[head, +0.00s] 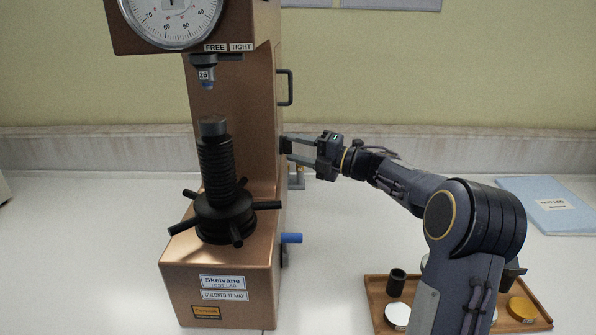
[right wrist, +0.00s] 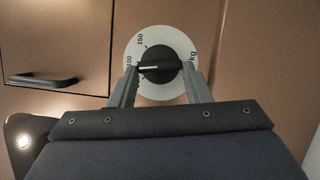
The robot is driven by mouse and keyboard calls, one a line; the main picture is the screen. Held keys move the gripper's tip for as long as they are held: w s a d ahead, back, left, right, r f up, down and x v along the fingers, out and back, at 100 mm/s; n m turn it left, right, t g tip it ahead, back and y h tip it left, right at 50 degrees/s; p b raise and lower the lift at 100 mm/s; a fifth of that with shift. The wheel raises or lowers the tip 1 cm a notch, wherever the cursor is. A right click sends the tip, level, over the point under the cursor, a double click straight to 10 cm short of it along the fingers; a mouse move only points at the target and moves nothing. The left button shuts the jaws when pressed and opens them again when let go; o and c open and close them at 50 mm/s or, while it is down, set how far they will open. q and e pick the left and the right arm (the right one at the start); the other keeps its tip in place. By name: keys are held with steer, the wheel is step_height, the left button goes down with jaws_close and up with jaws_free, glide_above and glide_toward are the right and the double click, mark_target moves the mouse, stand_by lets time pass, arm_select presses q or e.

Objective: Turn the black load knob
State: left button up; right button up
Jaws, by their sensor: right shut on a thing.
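The black load knob (right wrist: 160,67) sits on a round white dial on the copper side panel of the hardness tester (head: 225,280). The dial plate (right wrist: 178,40) reads 100, 150 and kg. A white pointer line on the knob points left, near the 100 mark. My right gripper (right wrist: 160,75) is shut on the knob, one finger on each side. In the head view the right gripper (head: 284,146) reaches the tester's right side, and the knob is hidden there. My left gripper is not in view.
A black handle (head: 290,88) sticks out of the tester's side above my gripper, and a blue-tipped lever (head: 291,238) lower down. A wooden tray (head: 376,290) with small pieces stands at the lower right. A blue folder (head: 550,200) lies at the far right.

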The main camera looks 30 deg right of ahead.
steer(key=n+y+b, duration=0.1)
steer(key=n+b, duration=0.1)
steer(key=b, duration=0.2)
steer(key=f+n+y+b, duration=0.1)
steer(key=n+b, duration=0.2)
steer(key=b, duration=0.1)
steer(key=shift+w+f+t, duration=0.1)
steer(key=shift+f+t, duration=0.1)
steer(key=shift+t, duration=0.1)
steer(key=shift+w+d+r+n+y+b, duration=0.1)
steer(key=shift+n+y+b, duration=0.2)
steer(key=shift+n+b, duration=0.35)
steer(key=shift+r+n+y+b, duration=0.1)
steer(key=shift+n+y+b, duration=0.25)
steer(key=shift+n, duration=0.4)
steer(key=o, duration=1)
steer(key=shift+r, duration=0.1)
steer(key=shift+v, duration=3.95)
